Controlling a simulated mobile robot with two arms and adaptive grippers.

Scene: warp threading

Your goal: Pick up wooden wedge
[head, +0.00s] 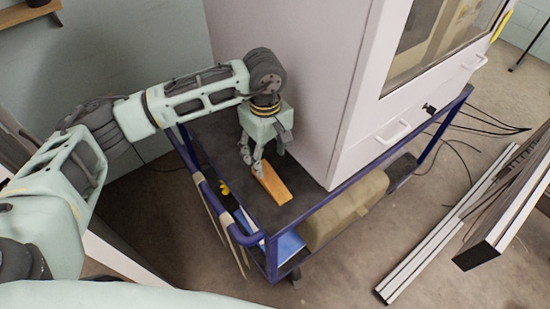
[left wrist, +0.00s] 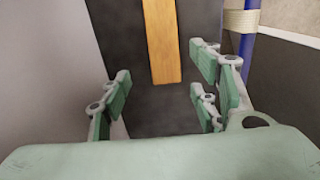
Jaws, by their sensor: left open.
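The wooden wedge (head: 272,184) is an orange-brown block lying on the dark top of a blue-framed cart (head: 289,210). It also shows in the left wrist view (left wrist: 162,42), running up out of the top of the picture. My left gripper (head: 252,163) points down over the cart, just beyond the far end of the wedge in the head view. In the left wrist view its fingers (left wrist: 160,95) are spread apart with nothing between their tips, and the wedge's near end lies ahead of the gap. My right gripper is not in view.
A tall white cabinet (head: 290,70) stands on the cart close beside my left gripper. The cart's blue handle rail (head: 215,205) runs along its left side. A tan case (head: 345,207) is on the lower shelf. White metal profiles (head: 440,245) lie on the floor at right.

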